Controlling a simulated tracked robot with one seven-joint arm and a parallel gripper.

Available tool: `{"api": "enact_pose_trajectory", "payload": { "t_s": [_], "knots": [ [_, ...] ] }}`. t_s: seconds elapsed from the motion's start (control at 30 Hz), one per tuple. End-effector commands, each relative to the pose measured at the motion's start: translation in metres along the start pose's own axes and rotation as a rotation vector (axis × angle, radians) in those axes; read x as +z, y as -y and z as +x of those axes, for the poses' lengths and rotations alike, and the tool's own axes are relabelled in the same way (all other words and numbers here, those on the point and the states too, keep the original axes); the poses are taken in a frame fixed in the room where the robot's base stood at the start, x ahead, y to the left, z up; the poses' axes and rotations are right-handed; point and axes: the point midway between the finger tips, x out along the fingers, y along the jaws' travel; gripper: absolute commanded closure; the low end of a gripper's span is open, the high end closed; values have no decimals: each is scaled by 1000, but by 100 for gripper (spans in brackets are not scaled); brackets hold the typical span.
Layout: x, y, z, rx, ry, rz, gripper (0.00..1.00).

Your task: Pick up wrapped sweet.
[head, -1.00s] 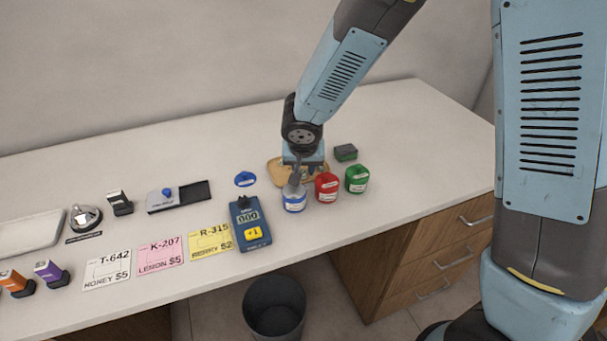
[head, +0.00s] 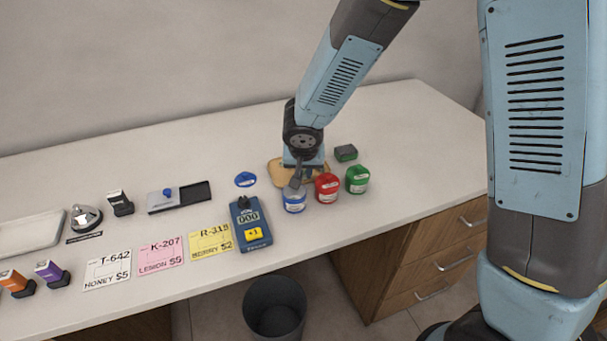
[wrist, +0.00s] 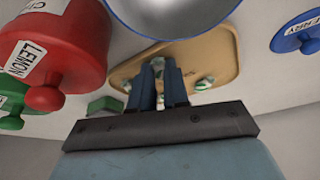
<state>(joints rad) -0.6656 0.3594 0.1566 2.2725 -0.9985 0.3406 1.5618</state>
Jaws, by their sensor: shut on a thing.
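Wrapped sweets, striped green and white, lie on a tan tray (wrist: 222,50). One wrapped sweet (wrist: 205,83) lies right of my fingers in the wrist view, and others show partly around them. My gripper (wrist: 159,68) is low over the tray, its two dark fingers shut on a wrapped sweet (wrist: 158,64) that is mostly hidden between them. In the head view my gripper (head: 306,172) is behind the jars and hides much of the tray (head: 277,170). The held sweet cannot be made out there.
An open blue jar (head: 294,204), a red jar (head: 327,189) and a green jar (head: 357,181) stand close in front. A green-grey box (head: 346,153) is behind right. A blue lid (head: 245,179) and a blue counter device (head: 249,222) are left. The counter's back right is clear.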

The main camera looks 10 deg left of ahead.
Motion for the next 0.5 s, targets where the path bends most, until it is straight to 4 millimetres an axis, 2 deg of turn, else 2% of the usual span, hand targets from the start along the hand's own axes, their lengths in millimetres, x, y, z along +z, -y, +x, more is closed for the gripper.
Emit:
{"api": "enact_pose_trajectory", "payload": {
  "t_s": [0.27,0.43,0.5],
  "knots": [
    [-4,0,-8,0,-2,3,100],
    [-13,-1,-32,-1,-3,4,100],
    [-8,-4,-44,-1,-3,3,100]
  ]
}}
